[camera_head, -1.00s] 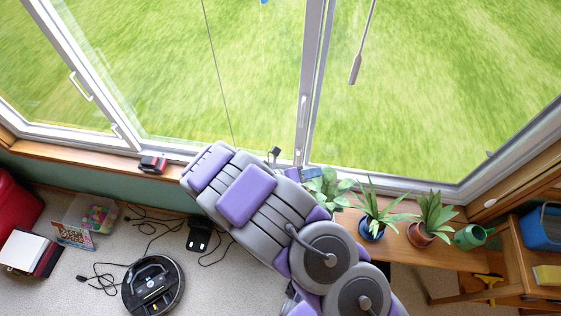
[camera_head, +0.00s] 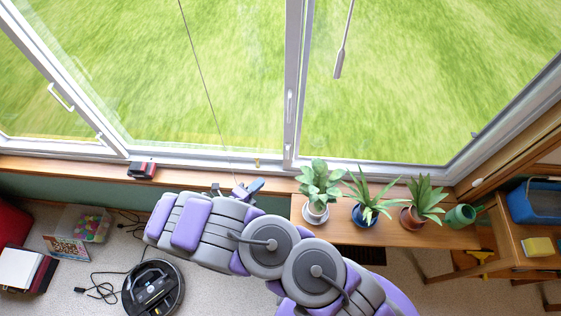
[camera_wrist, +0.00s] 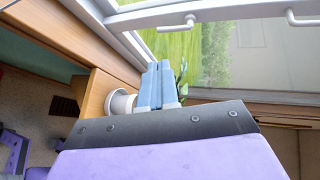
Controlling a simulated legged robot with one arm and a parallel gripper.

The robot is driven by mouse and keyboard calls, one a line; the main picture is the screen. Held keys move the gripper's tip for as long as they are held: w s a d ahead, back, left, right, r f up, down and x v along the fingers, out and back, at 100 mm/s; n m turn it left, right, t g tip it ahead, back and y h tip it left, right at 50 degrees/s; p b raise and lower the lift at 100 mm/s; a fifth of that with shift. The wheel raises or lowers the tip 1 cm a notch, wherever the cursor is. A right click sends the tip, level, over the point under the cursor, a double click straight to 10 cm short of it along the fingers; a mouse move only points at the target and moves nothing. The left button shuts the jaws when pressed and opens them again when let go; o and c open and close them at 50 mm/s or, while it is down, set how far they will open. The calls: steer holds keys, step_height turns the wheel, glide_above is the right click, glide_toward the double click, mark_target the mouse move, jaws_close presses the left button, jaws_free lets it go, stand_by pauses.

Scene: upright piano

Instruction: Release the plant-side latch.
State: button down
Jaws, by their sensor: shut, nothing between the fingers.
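A tall white handle (camera_head: 290,107) is on the window post just left of the plants; I cannot tell whether it is the plant-side latch. My gripper (camera_head: 254,186), with blue fingers, is below that post, over the wooden sill and left of the leafy plant (camera_head: 318,182) in a white pot. In the wrist view my gripper (camera_wrist: 158,85) is shut and empty, its fingers side by side. The white pot (camera_wrist: 120,103) is just left of the fingers there. White handles on the frame show at the top left (camera_wrist: 155,15) and top right (camera_wrist: 304,20), apart from the fingers.
Two more potted plants, one in a blue pot (camera_head: 365,215) and one in a brown pot (camera_head: 411,218), and a green watering can (camera_head: 460,216) stand along the wooden shelf. A cord (camera_head: 204,80) hangs before the glass. A robot vacuum (camera_head: 153,289) is on the floor.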

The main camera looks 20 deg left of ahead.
steer(key=b, duration=0.3)
glide_toward(287, 158)
steer(key=x, duration=0.4)
steer(key=shift+w+d+f, duration=0.1)
steer(key=shift+w+f, duration=0.1)
steer(key=shift+w, duration=0.15)
steer(key=shift+w+d, duration=0.2)
steer(key=shift+w, duration=0.6)
